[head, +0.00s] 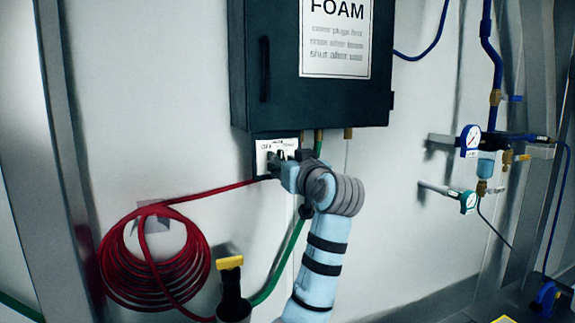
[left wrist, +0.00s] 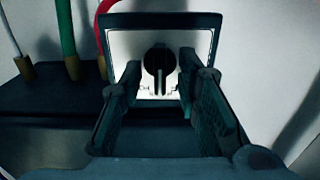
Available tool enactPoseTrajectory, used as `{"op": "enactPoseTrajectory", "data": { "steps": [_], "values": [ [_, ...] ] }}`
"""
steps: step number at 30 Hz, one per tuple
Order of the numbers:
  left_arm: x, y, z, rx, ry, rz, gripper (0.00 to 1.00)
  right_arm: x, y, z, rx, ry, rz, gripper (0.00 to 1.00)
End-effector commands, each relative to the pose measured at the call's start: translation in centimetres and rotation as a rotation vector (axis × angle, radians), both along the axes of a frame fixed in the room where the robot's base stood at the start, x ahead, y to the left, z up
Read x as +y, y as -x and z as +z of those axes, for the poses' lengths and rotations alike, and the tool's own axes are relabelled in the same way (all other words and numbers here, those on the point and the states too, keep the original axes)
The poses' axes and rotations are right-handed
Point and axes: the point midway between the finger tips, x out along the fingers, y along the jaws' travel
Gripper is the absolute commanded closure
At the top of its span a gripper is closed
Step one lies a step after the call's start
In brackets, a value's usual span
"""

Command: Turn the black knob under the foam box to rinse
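The dark foam box (head: 310,65) hangs on the white wall, with a FOAM label on its front. Below its left corner is a white plate in a dark frame (head: 264,148), partly hidden by my left gripper (head: 281,162). In the left wrist view the black knob (left wrist: 160,60) sits on that plate, its narrow grip pointing down in the picture. My left gripper (left wrist: 160,75) is open. Its two fingers stand on either side of the knob with gaps between, and do not visibly touch it. My right gripper is not in view.
A coiled red hose (head: 150,262) hangs at left and runs up to the plate area. A green hose (head: 287,262) passes behind my arm. A yellow-topped black nozzle (head: 230,275) stands below. Gauges and blue pipes (head: 487,150) are on the right wall.

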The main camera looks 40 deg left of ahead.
Motion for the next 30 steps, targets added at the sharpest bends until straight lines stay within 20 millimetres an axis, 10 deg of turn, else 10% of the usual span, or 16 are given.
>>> {"op": "enactPoseTrajectory", "data": {
  "steps": [15, 30],
  "values": [
    [-9.9, 5.0, -0.1, -0.001, 0.002, -0.003, 0.70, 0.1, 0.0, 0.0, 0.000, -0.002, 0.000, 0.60],
    [-10.4, 5.4, 0.0, -0.001, 0.000, -0.001, 0.70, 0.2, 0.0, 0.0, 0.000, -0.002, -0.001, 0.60]
  ]
}}
